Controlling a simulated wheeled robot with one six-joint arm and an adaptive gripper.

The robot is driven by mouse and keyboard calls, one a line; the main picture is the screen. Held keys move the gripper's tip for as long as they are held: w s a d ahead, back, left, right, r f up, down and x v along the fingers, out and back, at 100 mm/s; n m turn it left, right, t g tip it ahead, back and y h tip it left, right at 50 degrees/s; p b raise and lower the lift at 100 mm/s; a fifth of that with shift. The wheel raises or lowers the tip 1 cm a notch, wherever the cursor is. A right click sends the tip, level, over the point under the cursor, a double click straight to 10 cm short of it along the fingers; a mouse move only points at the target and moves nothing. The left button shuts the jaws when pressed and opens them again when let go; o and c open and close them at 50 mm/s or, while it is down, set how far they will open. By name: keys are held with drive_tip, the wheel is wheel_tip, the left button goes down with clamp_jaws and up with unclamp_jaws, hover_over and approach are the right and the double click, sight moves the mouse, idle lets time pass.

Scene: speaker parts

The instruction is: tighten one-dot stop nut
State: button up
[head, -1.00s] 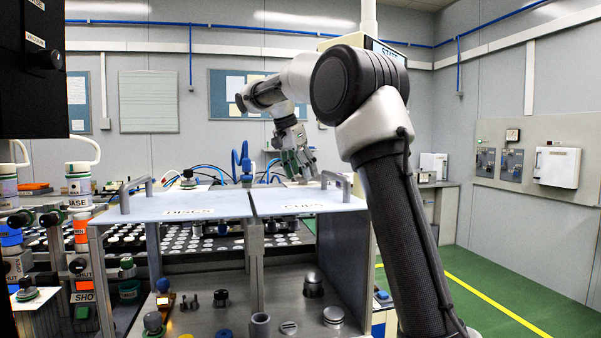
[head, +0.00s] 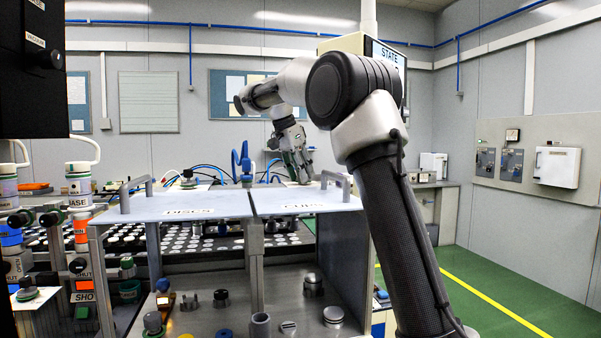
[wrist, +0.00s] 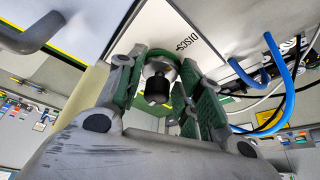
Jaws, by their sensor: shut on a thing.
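My gripper (head: 301,172) is low behind the panel marked CUPS in the head view, pointing down. In the wrist view its green-padded fingers (wrist: 160,76) are closed around a metal-collared round part with a black end (wrist: 157,84), which seems to be the stop nut. A green rim shows just behind it. No dot mark can be made out, and the nut is hidden in the head view. I cannot tell how far it is threaded.
The CUPS panel (head: 305,203) and the DISCS panel (head: 180,206), each with grey handles, lie in front of my gripper. Blue hoses (wrist: 285,85) run close beside it in the wrist view. Knobs and small parts stand on the lower shelf (head: 235,307).

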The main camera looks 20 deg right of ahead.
drive_tip(key=o, duration=1)
drive_tip(key=shift+o, duration=0.2)
drive_tip(key=v, duration=1.2)
